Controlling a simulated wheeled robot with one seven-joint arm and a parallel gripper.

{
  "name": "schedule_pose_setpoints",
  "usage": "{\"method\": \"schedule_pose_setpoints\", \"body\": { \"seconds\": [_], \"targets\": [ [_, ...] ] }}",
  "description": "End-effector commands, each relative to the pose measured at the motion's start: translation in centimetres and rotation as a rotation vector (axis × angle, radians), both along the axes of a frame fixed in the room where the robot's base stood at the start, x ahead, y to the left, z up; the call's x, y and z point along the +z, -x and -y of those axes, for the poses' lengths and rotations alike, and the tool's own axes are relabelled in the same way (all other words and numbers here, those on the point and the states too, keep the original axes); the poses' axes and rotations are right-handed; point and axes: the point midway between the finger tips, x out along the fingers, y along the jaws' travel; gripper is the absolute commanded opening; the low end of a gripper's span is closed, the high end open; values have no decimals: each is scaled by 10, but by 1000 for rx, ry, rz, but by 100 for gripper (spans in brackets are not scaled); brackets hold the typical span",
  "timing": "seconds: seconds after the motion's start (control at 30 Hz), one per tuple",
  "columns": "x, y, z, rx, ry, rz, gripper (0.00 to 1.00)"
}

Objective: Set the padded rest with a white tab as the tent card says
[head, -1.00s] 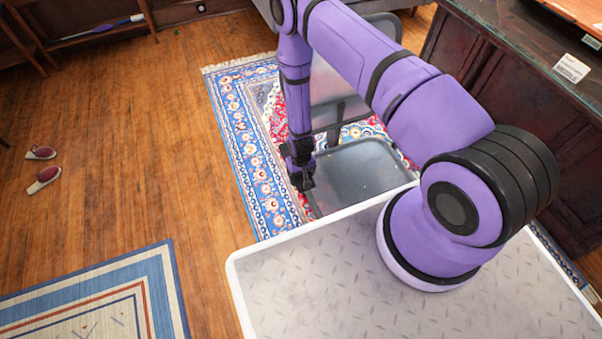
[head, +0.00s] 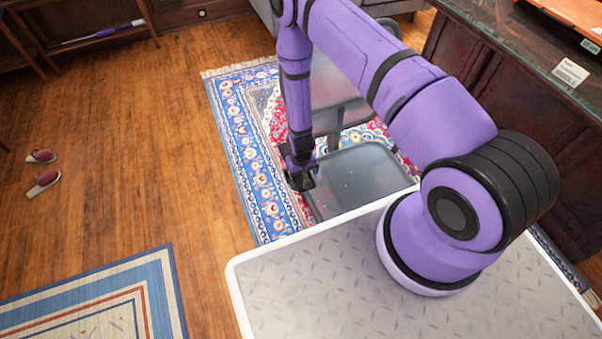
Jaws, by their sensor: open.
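My gripper (head: 300,180) hangs at the end of my purple arm, small and dark in the head view, above the patterned rug and beside the left edge of a grey chair seat. Its fingers are apart and nothing shows between them. A small white card (head: 570,72) stands on the dark cabinet at the right; its print is too small to read, and I cannot tell if it is the tent card. I cannot make out a padded rest with a white tab.
The grey chair (head: 365,170) stands on the blue-and-red rug (head: 240,130). The dark cabinet (head: 480,70) is at the right. Two slippers (head: 43,183) lie on the open wood floor at the left. A striped rug (head: 100,300) lies at lower left. A low shelf (head: 90,40) stands behind.

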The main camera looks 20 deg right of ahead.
Motion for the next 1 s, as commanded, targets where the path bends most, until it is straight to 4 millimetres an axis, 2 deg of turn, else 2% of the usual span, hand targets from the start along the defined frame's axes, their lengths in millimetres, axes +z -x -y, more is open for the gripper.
{"method": "schedule_pose_setpoints", "body": {
  "seconds": [0.13, 0.27, 0.7, 1.0],
  "targets": [
    [5, 0, 0, 0, 0, 0, 100],
    [19, -1, 0, 0, 0, 2, 100],
    [90, -1, 0, 1, 0, 2, 100],
    [108, 0, 0, 0, 0, 0, 100]
  ]
}}
